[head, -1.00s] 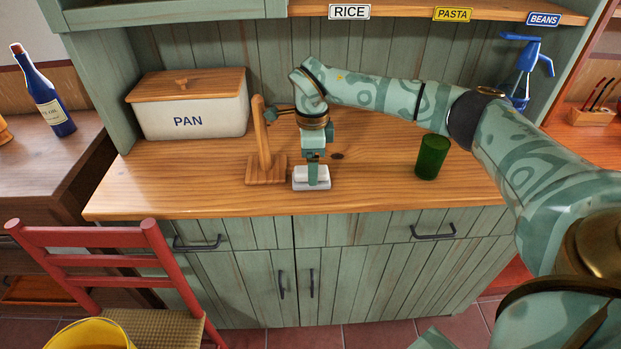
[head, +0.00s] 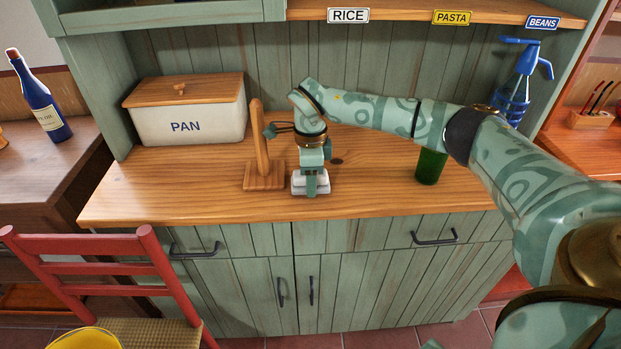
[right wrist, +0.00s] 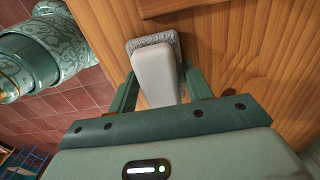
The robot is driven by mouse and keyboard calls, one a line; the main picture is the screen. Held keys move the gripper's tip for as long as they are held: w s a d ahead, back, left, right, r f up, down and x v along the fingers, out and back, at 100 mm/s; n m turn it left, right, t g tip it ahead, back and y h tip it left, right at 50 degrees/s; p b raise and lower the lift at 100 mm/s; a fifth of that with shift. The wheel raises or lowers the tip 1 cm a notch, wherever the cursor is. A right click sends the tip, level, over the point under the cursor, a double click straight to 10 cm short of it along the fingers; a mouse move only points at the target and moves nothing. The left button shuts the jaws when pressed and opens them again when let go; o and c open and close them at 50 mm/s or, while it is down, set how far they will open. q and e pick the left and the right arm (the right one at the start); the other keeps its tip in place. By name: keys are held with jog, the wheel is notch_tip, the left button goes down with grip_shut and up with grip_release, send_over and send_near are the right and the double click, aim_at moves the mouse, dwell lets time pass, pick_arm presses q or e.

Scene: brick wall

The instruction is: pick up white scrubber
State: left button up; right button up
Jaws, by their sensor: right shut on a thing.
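The white scrubber (head: 298,187) is a small white block with a grey fuzzy underside, at the front middle of the wooden counter. In the right wrist view the scrubber (right wrist: 157,75) lies between the two green fingers. My right gripper (head: 311,186) points down over it and is shut on it; its fingers (right wrist: 157,92) are on either side of the block. I cannot tell whether the scrubber still touches the counter. My left gripper is not in view.
A wooden stand with a post (head: 263,177) is close on the left of the scrubber. A white PAN box (head: 190,121) stands at the back left. A green glass (head: 431,167) is to the right, partly behind my arm. A blue spray bottle (head: 520,85) stands at the back right.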

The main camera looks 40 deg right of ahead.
notch_tip(320, 180, up, 3)
jog(key=shift+f+p, duration=0.1)
jog(key=shift+p, duration=0.45)
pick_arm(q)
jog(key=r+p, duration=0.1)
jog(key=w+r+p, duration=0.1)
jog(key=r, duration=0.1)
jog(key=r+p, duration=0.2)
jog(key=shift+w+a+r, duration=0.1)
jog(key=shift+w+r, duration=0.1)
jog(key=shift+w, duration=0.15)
pick_arm(e)
jog(key=s+a+r, duration=0.8)
jog(key=a+r, duration=0.2)
jog(key=a, duration=0.1)
jog(key=shift+a, duration=0.3)
jog(key=shift+o, duration=0.5)
jog(key=shift+w, duration=0.1)
